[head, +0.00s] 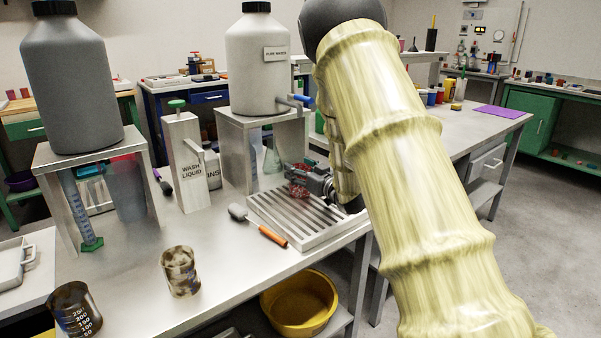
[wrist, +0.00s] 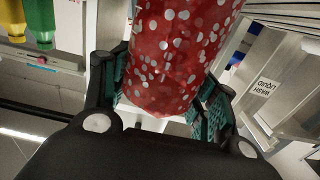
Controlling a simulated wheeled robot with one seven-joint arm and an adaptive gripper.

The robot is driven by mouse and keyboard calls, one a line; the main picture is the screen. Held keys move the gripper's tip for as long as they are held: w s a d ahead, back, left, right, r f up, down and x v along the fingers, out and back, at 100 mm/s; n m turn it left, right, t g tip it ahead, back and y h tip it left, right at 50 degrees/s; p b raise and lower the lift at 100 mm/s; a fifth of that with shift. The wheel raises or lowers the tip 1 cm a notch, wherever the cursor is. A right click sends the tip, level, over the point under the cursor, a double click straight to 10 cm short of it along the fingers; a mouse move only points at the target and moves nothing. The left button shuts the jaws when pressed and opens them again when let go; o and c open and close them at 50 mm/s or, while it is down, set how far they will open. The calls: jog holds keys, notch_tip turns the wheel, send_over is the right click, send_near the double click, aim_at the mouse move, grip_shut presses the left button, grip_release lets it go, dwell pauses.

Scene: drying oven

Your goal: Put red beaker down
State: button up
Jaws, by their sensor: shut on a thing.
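The red beaker (wrist: 175,60) is red with white spots and fills the upper middle of the wrist view. My gripper (wrist: 165,98) is shut on it, with a dark green-padded finger on each side. In the head view, my gripper (head: 312,182) and the red beaker (head: 297,190) are at the back left part of the slatted metal rack (head: 305,224). My gripper partly hides the beaker there. I cannot tell whether its base touches the rack.
A brush with an orange handle (head: 271,236) lies at the rack's left edge. A brown-stained beaker (head: 181,272) and a dark graduated beaker (head: 75,310) stand at the front left. The wash liquid dispenser (head: 188,165) and a pure water tank (head: 258,65) on a metal stand (head: 232,150) are behind.

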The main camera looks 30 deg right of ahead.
jog(key=shift+r, duration=0.1)
jog(key=o, duration=1.1)
jog(key=shift+c, duration=0.2)
jog(key=s, duration=0.4)
jog(key=s+p, duration=0.1)
jog(key=s, duration=0.3)
jog(key=s+d, duration=0.1)
jog(key=s, duration=0.3)
jog(key=shift+p, duration=0.35)
